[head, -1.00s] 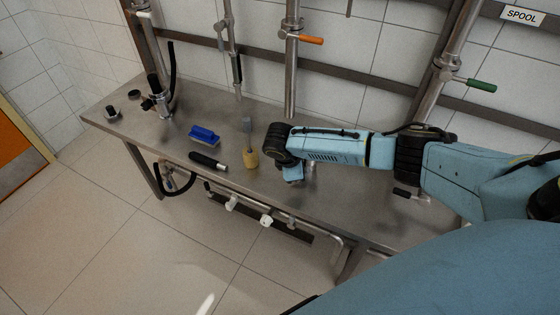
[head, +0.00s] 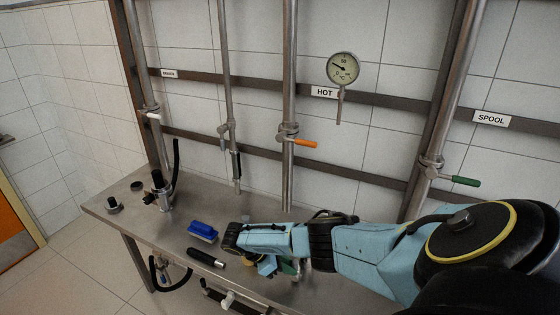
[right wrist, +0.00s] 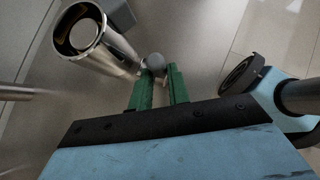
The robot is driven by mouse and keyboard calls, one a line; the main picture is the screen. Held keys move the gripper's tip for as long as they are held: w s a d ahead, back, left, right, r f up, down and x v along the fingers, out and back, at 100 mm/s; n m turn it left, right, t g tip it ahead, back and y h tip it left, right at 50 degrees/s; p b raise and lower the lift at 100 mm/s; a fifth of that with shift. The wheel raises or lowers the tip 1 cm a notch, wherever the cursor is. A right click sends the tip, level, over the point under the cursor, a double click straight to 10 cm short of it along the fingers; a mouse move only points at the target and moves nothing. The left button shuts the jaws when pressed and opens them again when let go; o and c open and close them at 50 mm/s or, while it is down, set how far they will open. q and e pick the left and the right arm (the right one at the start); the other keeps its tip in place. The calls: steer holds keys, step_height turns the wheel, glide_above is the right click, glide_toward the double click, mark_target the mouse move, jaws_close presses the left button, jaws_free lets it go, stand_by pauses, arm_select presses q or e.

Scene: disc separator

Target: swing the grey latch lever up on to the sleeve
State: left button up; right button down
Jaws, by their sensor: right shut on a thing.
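In the right wrist view, the green fingers of my right gripper (right wrist: 159,78) are shut on the grey latch lever at its round grey end (right wrist: 155,61). The shiny metal sleeve (right wrist: 112,52), an open-topped cylinder, stands just left of the fingertips. The rest of the lever is hard to make out. In the head view my right gripper (head: 278,268) is low over the front part of the bench, and my own arm hides the sleeve and lever there. My left gripper is not in view.
A steel bench (head: 133,223) carries a blue brush (head: 203,231), a black-handled tool (head: 206,257) and a metal fitting with a black top (head: 160,190). Pipes, an orange-handled valve (head: 303,143) and a gauge (head: 342,68) are on the wall behind. Bare benchtop lies left of the brush.

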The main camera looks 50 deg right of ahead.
steer(key=shift+s+f, duration=0.1)
steer(key=c, duration=1.3)
jaws_free()
steer(key=v, duration=1.3)
steer(key=shift+a, duration=0.15)
